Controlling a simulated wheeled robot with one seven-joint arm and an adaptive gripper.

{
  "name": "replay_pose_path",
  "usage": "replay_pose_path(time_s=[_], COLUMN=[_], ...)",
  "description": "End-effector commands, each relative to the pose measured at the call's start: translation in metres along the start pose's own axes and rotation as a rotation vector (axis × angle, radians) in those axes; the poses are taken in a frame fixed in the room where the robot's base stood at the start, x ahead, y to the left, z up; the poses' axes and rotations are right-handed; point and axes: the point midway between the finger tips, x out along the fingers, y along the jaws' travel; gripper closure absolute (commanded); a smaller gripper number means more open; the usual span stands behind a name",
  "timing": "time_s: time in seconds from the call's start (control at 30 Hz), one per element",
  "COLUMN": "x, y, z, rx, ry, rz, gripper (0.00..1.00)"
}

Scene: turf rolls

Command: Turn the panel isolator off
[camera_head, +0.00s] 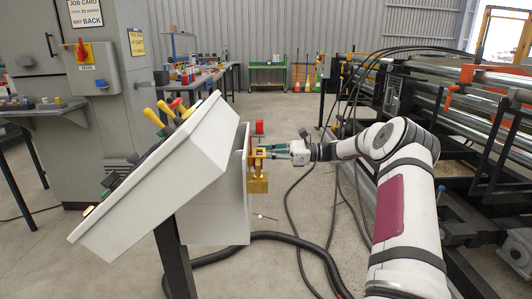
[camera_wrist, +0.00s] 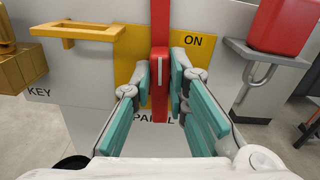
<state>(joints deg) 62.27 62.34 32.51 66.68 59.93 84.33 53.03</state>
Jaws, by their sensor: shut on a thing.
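The panel isolator's red handle (camera_wrist: 160,40) stands upright on a yellow plate (camera_wrist: 128,58) in the wrist view. A white line marks the handle. The word ON is on the plate just right of the handle's top, and PANEL shows below, partly covered. My gripper (camera_wrist: 160,82) has its teal fingers on both sides of the handle, shut on it. In the head view my gripper (camera_head: 270,152) reaches from the right to the side of the grey control desk (camera_head: 215,215); the handle cannot be made out clearly there.
A yellow hasp (camera_wrist: 80,33) and brass padlock (camera_wrist: 24,68) are left of the handle. A red block (camera_wrist: 281,24) sits on a small grey ledge (camera_wrist: 265,55) at right. In the head view a cabinet (camera_head: 45,140) with another red switch (camera_head: 83,52) stands behind; cables cross the floor.

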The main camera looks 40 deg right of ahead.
Motion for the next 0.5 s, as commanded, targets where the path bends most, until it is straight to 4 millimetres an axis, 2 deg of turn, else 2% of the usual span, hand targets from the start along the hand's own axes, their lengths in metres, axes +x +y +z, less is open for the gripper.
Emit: replay_pose_path(time_s=[0.5], x=[-0.0009], y=[0.0093], z=[-0.0031], rx=[-0.455], ry=[0.001], rz=[0.000], gripper=[1.00])
